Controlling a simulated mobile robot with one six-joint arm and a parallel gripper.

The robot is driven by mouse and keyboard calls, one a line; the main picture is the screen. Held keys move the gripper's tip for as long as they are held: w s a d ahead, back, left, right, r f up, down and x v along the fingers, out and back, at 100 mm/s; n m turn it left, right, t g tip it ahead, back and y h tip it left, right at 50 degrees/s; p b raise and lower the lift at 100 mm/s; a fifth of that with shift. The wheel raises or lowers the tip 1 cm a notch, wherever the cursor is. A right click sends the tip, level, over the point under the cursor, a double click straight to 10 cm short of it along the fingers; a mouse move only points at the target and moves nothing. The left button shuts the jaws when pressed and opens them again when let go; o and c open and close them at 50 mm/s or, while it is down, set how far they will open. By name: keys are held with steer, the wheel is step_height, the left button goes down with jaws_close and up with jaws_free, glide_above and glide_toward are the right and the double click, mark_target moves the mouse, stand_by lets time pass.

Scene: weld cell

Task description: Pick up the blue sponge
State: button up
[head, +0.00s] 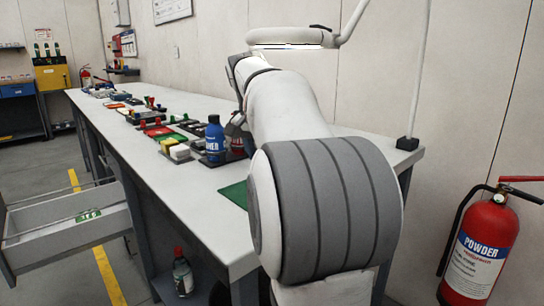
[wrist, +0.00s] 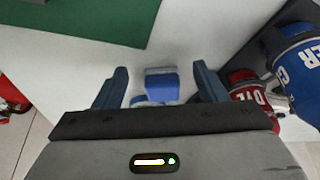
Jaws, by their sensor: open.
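A blue block-shaped object with a paler top edge, apparently the blue sponge (wrist: 163,86), lies on the light bench top in the wrist view. A smaller blue and white piece shows just below it, partly hidden by my gripper's body. My gripper (wrist: 160,67) is open, with one dark finger on each side of the sponge and visible gaps on both sides. How far the fingers are above the bench is hard to tell. In the head view my arm hides the sponge and most of the gripper.
A red oil can (wrist: 252,92) stands close beside the right finger, with a blue container (wrist: 300,68) beyond it. A green mat (wrist: 85,22) lies at upper left. Many items crowd the long bench (head: 150,165). An open drawer (head: 68,240) and a fire extinguisher (head: 480,245) flank it.

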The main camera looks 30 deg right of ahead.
steer(key=d, duration=0.1)
steer(key=w+d+f+b, duration=0.1)
steer(key=shift+w+d+f, duration=0.15)
steer(key=shift+w+d, duration=0.15)
steer(key=shift+d, duration=0.05)
steer(key=c, duration=1.1)
steer(key=shift+r+p, duration=0.3)
steer(key=shift+p, duration=0.05)
steer(key=shift+c, duration=0.2)
